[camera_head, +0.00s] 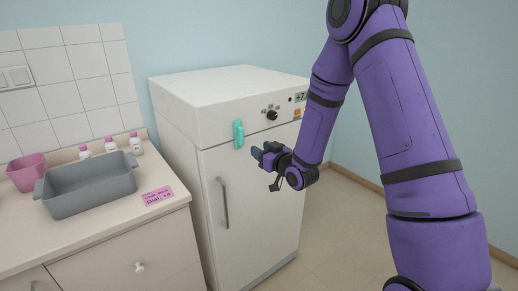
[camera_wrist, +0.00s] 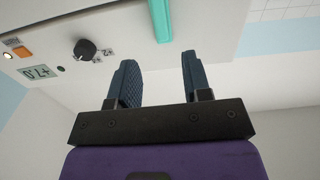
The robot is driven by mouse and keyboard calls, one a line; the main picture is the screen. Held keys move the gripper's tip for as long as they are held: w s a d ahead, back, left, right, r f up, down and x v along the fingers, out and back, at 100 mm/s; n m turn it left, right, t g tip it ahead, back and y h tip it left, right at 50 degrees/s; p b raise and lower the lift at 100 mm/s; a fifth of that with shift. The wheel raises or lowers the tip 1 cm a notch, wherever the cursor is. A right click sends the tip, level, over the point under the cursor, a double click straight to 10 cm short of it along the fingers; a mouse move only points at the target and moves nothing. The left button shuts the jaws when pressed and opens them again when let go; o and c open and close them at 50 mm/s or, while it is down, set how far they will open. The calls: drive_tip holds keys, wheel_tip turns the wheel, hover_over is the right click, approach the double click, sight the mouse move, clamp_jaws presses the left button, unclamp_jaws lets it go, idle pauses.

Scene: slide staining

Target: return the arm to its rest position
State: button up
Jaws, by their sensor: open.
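My gripper (camera_head: 256,153) is in front of the cabinet's upper door, just right of and below a teal piece on the cabinet front. In the wrist view my gripper (camera_wrist: 160,75) has its two dark blue fingers apart, with nothing between them. The teal piece (camera_wrist: 161,20) shows beyond the fingertips there; I cannot tell the exact gap.
The white cabinet (camera_head: 250,200) has a door handle (camera_head: 223,203) and a black dial (camera_head: 272,114). On the left, the counter (camera_head: 110,225) bears a grey tray (camera_head: 90,190), a pink cup (camera_head: 27,173), small bottles (camera_head: 136,144) and a pink note (camera_head: 158,195). Floor right of the cabinet is clear.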

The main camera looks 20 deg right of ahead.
drive_tip(key=shift+r, duration=0.1)
idle(0.3)
drive_tip(key=s+d+r+m+g+h, duration=0.1)
drive_tip(key=s+d+r+g+h, duration=0.15)
drive_tip(key=s+r, duration=0.45)
drive_tip(key=s+d+r+g+h, duration=0.1)
drive_tip(key=s+r+g+h, duration=0.3)
drive_tip(key=r, duration=0.5)
drive_tip(key=s+r+m+g, duration=0.1)
drive_tip(key=s+r+g, duration=0.1)
drive_tip(key=s, duration=1.2)
drive_tip(key=s+r+m+g+y, duration=0.1)
drive_tip(key=s+r+g, duration=0.2)
drive_tip(key=s, duration=1.1)
drive_tip(key=shift+a+r+m, duration=0.15)
drive_tip(key=shift+a+m, duration=0.15)
drive_tip(key=shift+a, duration=0.1)
drive_tip(key=shift+g, duration=0.25)
